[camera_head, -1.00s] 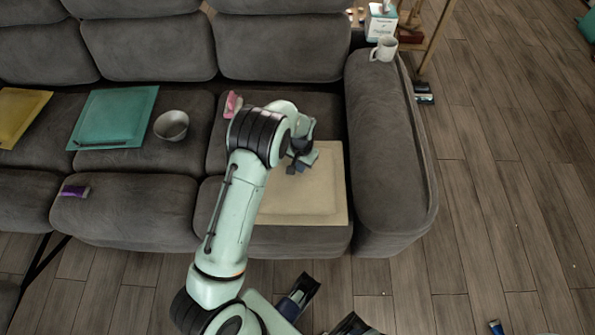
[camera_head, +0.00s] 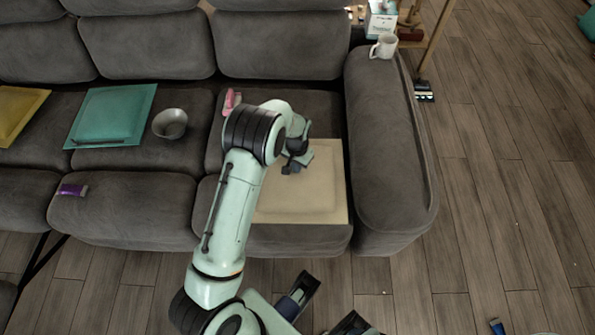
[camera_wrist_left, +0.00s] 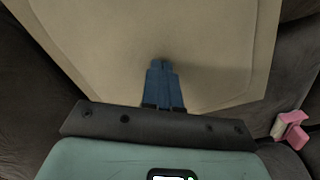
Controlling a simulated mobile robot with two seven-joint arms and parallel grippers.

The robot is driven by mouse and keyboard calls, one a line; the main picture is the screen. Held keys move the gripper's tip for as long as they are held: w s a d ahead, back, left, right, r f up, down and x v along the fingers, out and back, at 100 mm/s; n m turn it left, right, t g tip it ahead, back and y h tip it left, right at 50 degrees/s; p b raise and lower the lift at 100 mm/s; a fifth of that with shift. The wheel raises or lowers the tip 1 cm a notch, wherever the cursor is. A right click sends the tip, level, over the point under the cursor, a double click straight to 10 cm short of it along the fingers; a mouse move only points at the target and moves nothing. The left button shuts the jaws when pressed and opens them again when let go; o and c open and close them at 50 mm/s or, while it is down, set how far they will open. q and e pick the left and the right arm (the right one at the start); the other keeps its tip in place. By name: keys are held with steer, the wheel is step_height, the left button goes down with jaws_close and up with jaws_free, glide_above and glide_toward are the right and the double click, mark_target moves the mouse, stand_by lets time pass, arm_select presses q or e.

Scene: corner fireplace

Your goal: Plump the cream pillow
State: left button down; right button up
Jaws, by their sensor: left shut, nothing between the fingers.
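The cream pillow (camera_head: 318,198) lies flat on the right seat of the grey sofa. My left gripper (camera_head: 292,167) is over its middle-left part; the arm covers the pillow's left side in the head view. In the left wrist view, the blue fingers (camera_wrist_left: 164,84) are shut with nothing between them and point at the cream pillow (camera_wrist_left: 110,45). Whether the fingertips touch it is unclear. A small blue tip at the bottom right of the head view looks like my right gripper (camera_head: 497,327); the rest is out of frame.
A pink object (camera_head: 231,101) lies behind my arm on the seat. A grey bowl (camera_head: 170,124), teal pillow (camera_head: 112,112), yellow pillow (camera_head: 18,110) and purple item (camera_head: 72,190) lie leftward. A white mug (camera_head: 384,47) stands on the armrest. The floor at right is mostly clear.

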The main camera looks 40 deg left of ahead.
arm_select(q)
steer(key=shift+f, duration=0.35)
steer(key=shift+r, duration=0.1)
steer(key=shift+s+a+r+p, duration=0.75)
steer(key=shift+s+a+r, duration=0.4)
steer(key=shift+a+r, duration=0.25)
steer(key=shift+f, duration=0.15)
steer(key=shift+f+b, duration=1.05)
steer(key=shift+f, duration=0.3)
steer(key=shift+r, duration=0.1)
